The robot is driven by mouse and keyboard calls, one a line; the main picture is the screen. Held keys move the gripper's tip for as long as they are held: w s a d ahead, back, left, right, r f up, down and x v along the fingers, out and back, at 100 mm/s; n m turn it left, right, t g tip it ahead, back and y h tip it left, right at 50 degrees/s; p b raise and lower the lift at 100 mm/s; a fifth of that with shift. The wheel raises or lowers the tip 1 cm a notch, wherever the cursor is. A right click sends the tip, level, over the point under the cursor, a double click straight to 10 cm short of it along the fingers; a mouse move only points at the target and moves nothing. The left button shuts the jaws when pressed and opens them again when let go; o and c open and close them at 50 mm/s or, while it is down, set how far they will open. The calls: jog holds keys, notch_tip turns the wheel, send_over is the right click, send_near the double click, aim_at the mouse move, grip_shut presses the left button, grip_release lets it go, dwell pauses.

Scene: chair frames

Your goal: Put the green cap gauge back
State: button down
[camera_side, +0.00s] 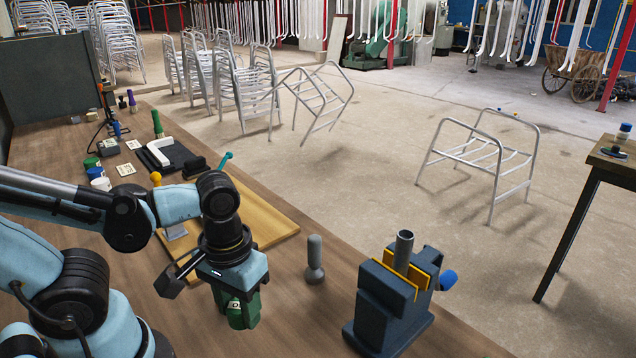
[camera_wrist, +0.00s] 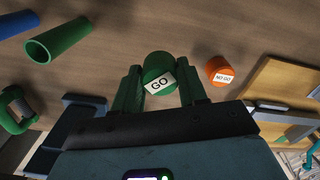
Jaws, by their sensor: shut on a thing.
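The green cap gauge (camera_wrist: 158,72), a short round cap with a white "GO" label, sits between the two dark green fingers of my gripper (camera_wrist: 160,88) in the wrist view. My gripper is shut on it. In the side view my gripper (camera_side: 240,306) points down low over the bench, and part of the green cap (camera_side: 236,318) shows between the fingers. I cannot tell whether its underside touches the bench. An orange cap labelled "NO-GO" (camera_wrist: 221,71) stands just right of my gripper in the wrist view, apart from it.
A vise (camera_side: 392,305) holds an upright grey tube (camera_side: 403,250). A grey peg (camera_side: 315,262) stands between gripper and vise. A wooden board (camera_side: 262,222) lies behind my gripper. Green (camera_wrist: 58,40) and blue (camera_wrist: 18,23) tubes lie at the wrist view's left.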

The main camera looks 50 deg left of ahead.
jog(key=shift+w+a+f, duration=0.45)
jog(key=shift+a, duration=0.2)
jog(key=shift+w+a+f, duration=0.45)
jog(key=shift+a, duration=0.15)
jog(key=shift+f, duration=1.95)
jog(key=shift+f, duration=0.2)
jog(key=c, duration=0.6)
grip_release()
jog(key=shift+r, duration=0.1)
